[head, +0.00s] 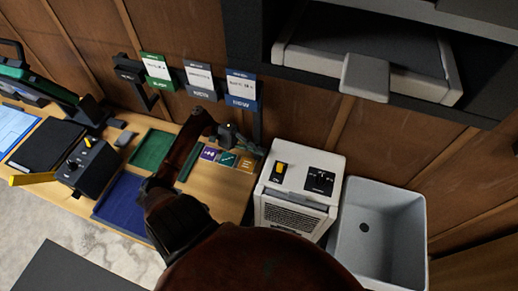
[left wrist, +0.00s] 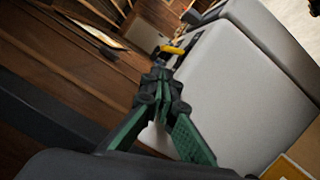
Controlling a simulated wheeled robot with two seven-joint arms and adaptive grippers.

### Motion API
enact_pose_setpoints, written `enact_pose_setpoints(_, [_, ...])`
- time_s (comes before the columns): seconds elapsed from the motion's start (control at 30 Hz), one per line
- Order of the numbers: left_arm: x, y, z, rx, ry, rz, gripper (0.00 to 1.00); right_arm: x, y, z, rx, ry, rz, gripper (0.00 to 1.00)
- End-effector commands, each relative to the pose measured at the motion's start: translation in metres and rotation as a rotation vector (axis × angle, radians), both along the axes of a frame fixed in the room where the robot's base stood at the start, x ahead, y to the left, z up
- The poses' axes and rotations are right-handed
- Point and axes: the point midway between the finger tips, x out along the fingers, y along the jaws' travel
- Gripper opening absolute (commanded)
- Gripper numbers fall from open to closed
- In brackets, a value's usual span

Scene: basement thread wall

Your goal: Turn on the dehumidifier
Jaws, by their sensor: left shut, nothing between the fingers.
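The dehumidifier (head: 295,210) is a white box with a dark front grille, standing at the right end of the wooden bench. On its top are a yellow switch (head: 280,169) with small lettering beside it and a black dial panel (head: 320,181). I cannot tell the switch's position. My left gripper (head: 257,150) is shut and empty, just left of the dehumidifier's back left corner. In the left wrist view the shut green fingers (left wrist: 162,88) point towards a yellow piece that looks like the switch (left wrist: 172,49), apparently apart from it. My right gripper is not in view.
A grey open basin (head: 384,230) stands close to the dehumidifier's right. A dark shelf unit (head: 400,75) overhangs behind. Three labelled tags (head: 241,90) hang on the wooden wall. Green (head: 153,150) and blue (head: 122,208) trays and a black box with a yellow lever (head: 88,165) occupy the bench.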

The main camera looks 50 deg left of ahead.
Motion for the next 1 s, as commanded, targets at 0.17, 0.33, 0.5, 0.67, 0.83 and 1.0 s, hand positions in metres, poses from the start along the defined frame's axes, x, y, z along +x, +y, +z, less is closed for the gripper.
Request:
enact_pose_setpoints(0.17, [0.008,-0.033,0.004,-0.001,0.0,-0.001,0.0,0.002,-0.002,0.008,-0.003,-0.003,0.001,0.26])
enact_pose_setpoints(0.33, [0.015,-0.055,0.006,0.0,-0.001,0.0,0.0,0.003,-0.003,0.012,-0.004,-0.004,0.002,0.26])
enact_pose_setpoints(0.5, [0.018,-0.065,0.006,0.0,-0.001,0.0,0.0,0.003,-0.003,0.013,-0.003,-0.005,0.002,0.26])
enact_pose_setpoints(0.67, [0.018,-0.067,0.006,0.0,0.0,0.001,0.0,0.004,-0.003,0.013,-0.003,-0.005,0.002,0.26])
enact_pose_setpoints(0.83, [0.018,-0.067,0.006,0.0,0.0,0.001,0.0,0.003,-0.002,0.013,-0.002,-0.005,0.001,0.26])
enact_pose_setpoints(1.0, [0.022,-0.071,0.006,0.007,-0.013,-0.01,0.0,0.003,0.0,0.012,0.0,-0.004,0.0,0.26])
